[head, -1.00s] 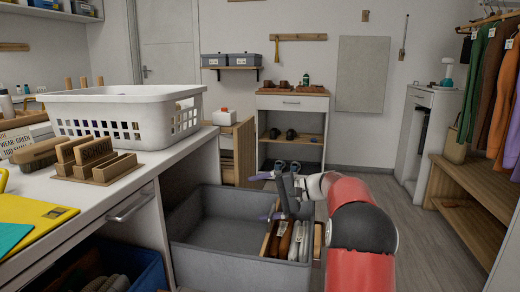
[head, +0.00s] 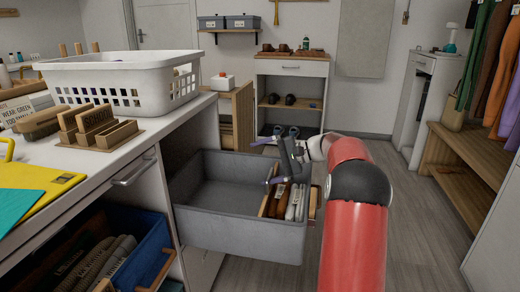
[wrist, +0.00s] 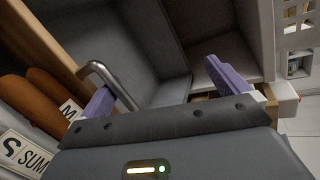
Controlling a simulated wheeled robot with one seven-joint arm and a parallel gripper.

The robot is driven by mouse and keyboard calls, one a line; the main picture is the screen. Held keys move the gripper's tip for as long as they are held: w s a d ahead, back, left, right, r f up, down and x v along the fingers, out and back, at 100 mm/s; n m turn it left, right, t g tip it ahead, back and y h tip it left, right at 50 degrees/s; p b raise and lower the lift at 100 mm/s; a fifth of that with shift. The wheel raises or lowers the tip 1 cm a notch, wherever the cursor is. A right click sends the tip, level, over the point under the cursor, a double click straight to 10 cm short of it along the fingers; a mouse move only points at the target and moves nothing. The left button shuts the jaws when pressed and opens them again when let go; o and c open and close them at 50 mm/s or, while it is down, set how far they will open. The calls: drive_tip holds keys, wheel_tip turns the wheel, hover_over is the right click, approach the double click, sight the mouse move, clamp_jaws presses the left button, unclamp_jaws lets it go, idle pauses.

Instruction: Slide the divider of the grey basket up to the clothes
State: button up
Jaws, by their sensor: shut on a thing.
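The grey basket (head: 225,233) sticks out beside the counter, with its left part empty. Its wooden divider (head: 267,200) stands upright toward the right end; in the wrist view the divider (wrist: 45,32) carries a bent metal handle (wrist: 108,78). Rolled brown and white clothes (head: 293,203) stand just right of it in the head view; brown rolls (wrist: 42,92) with labels show in the wrist view. I cannot tell whether they touch the divider. My gripper (head: 272,164) is at the divider, shut on its handle; the exact contact is partly hidden.
A white laundry basket (head: 125,85) and wooden block holders (head: 97,132) stand on the counter left. A blue bin (head: 115,255) with folded items is below it. A wooden bench (head: 470,170) with hanging clothes is at right. The floor between is open.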

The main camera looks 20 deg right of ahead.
drive_tip(key=shift+s+d+r, duration=0.4)
drive_tip(key=shift+d+r, duration=0.15)
drive_tip(key=shift+d, duration=0.05)
drive_tip(key=shift+s+d+r, duration=0.4)
drive_tip(key=shift+d+r, duration=0.1)
drive_tip(key=shift+d, duration=0.05)
drive_tip(key=shift+c, duration=0.2)
drive_tip(key=shift+s+d+r+p, duration=0.1)
drive_tip(key=shift+s+d+p, duration=0.1)
drive_tip(key=shift+d+p, duration=0.1)
drive_tip(key=shift+c, duration=0.8)
drive_tip(key=shift+s+d+r, duration=0.1)
drive_tip(key=shift+s+d, duration=0.1)
drive_tip(key=shift+s, duration=0.1)
drive_tip(key=c, duration=0.9)
drive_tip(key=shift+s+d+p, duration=0.3)
drive_tip(key=shift+s+d, duration=0.2)
drive_tip(key=shift+d, duration=0.2)
drive_tip(key=shift+s+d+p, duration=0.25)
drive_tip(key=shift+s+d, duration=0.25)
drive_tip(key=shift+d, duration=0.2)
